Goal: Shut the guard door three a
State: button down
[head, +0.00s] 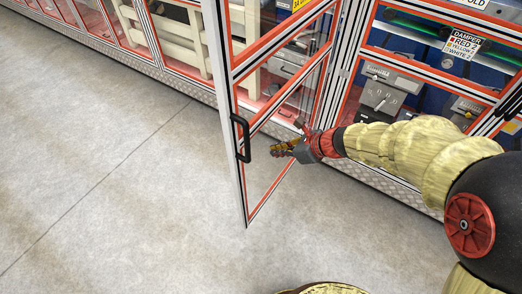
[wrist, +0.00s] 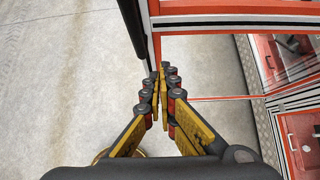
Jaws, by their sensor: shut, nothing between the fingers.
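A guard door (head: 236,75) with a pale metal frame, red edging and clear panes stands open, swung out from the machine enclosure over the floor. A black pull handle (head: 240,138) is on its free edge. My gripper (head: 273,150) is shut and empty, in front of the door's lower part, a little right of the handle. In the wrist view my gripper (wrist: 161,72) has its fingertips together close to the door's frame (wrist: 154,45). I cannot tell whether the fingers touch the door.
A cream rail structure (head: 180,38) is inside at the left. The concrete floor (head: 120,190) is clear on the left and in front.

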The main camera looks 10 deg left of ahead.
jog(key=b, duration=0.2)
send_near(243, 150)
notch_tip(243, 150, down, 4)
jog(key=shift+w+a+r+p, duration=0.2)
jog(key=shift+w+a, duration=0.1)
jog(key=shift+a, duration=0.45)
jog(key=shift+w+a+r+p, duration=0.1)
jog(key=shift+w+a+p, duration=0.15)
jog(key=shift+a, duration=0.5)
